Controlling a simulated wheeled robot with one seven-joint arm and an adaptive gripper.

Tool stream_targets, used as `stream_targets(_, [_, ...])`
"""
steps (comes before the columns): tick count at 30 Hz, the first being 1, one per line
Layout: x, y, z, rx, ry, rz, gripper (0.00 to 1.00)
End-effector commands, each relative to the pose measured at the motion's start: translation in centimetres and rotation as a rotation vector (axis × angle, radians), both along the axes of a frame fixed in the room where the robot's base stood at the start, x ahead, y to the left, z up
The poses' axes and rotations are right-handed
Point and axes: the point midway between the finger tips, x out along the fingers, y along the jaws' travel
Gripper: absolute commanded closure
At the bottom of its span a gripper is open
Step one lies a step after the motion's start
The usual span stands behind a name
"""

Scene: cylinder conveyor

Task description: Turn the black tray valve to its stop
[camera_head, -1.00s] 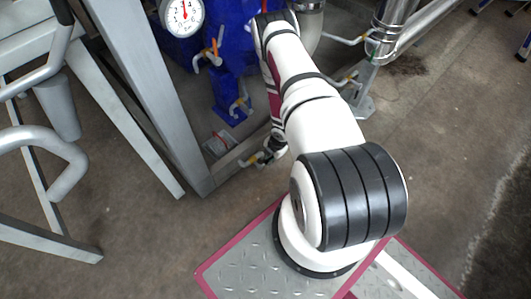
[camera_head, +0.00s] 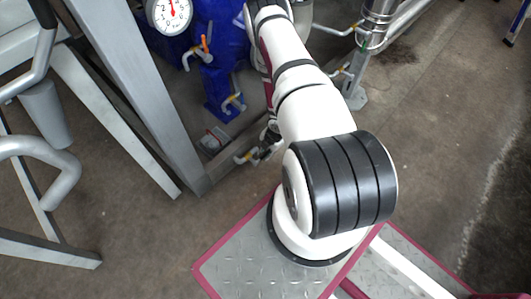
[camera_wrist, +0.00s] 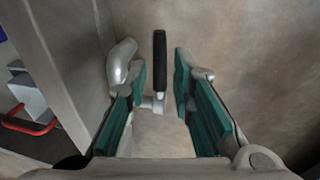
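The black valve handle (camera_wrist: 159,62) shows in the wrist view as a slim upright bar on a small metal stem (camera_wrist: 154,103). My gripper (camera_wrist: 160,72) has its two teal-padded fingers spread, one on each side of the handle. Clear gaps show between the handle and both pads in this view. How deep the handle lies between the fingers I cannot tell. In the head view my gripper (camera_head: 268,142) is small and low beside the blue equipment, partly hidden by my arm. I cannot make out the black handle there.
A grey metal frame leg (camera_head: 140,90) stands left of my arm. Blue equipment (camera_head: 217,50) with a round gauge (camera_head: 170,12) and small valves stands behind. Metal pipes (camera_head: 375,25) rise at the right. The wrist view shows a red bar (camera_wrist: 28,126) at left. Floor at right is clear.

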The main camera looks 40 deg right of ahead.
Motion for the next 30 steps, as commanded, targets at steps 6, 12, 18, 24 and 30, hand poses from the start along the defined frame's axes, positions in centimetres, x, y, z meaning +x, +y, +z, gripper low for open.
stream_targets(6, [-0.8, -0.5, 4.5, -0.002, -0.001, 0.000, 0.78])
stream_targets(12, [-1.5, -0.8, 8.0, -0.001, -0.001, -0.001, 0.78])
stream_targets(18, [-1.9, -1.0, 9.8, 0.000, 0.000, -0.001, 0.78])
stream_targets(24, [-2.0, -1.0, 10.1, 0.000, 0.001, -0.001, 0.78])
stream_targets(30, [-2.0, -1.0, 10.1, 0.000, 0.001, -0.001, 0.78])
